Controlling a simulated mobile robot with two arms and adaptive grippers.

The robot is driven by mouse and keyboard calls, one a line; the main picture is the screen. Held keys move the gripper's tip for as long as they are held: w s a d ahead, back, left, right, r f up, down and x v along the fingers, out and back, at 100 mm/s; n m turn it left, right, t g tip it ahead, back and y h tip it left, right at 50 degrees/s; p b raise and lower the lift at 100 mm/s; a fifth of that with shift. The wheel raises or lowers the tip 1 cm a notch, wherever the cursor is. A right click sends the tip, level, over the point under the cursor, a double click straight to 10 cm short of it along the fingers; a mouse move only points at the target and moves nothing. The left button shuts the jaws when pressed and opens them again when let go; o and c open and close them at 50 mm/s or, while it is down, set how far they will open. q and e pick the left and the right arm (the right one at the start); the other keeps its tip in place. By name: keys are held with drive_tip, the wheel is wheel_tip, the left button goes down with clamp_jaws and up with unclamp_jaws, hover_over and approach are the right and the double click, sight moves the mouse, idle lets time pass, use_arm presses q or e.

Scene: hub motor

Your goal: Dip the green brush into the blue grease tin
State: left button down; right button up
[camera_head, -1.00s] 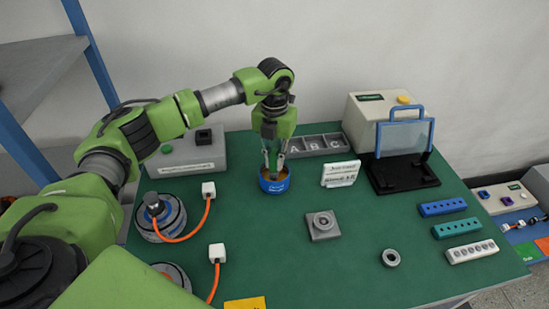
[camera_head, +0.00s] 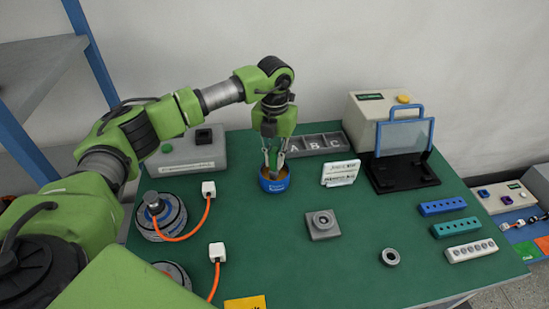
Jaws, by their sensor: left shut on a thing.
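The blue grease tin (camera_head: 274,184) stands on the green table near its back middle, with its open top facing up. My left gripper (camera_head: 274,155) points straight down directly above the tin. It is shut on the green brush (camera_head: 273,161), which is mostly hidden between the fingers. The brush's lower end is at the tin's opening; I cannot tell how deep it reaches. My right gripper is not in view.
A tray with compartments marked A, B, C (camera_head: 315,143) stands behind the tin. White signs (camera_head: 341,173) stand to its right. A grey block with a ring (camera_head: 323,225) lies in front. Hub motors with orange cables (camera_head: 161,217) are at left.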

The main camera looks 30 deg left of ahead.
use_arm(q)
drive_tip(key=shift+r+p, duration=2.6)
drive_tip(key=shift+r, duration=1.5)
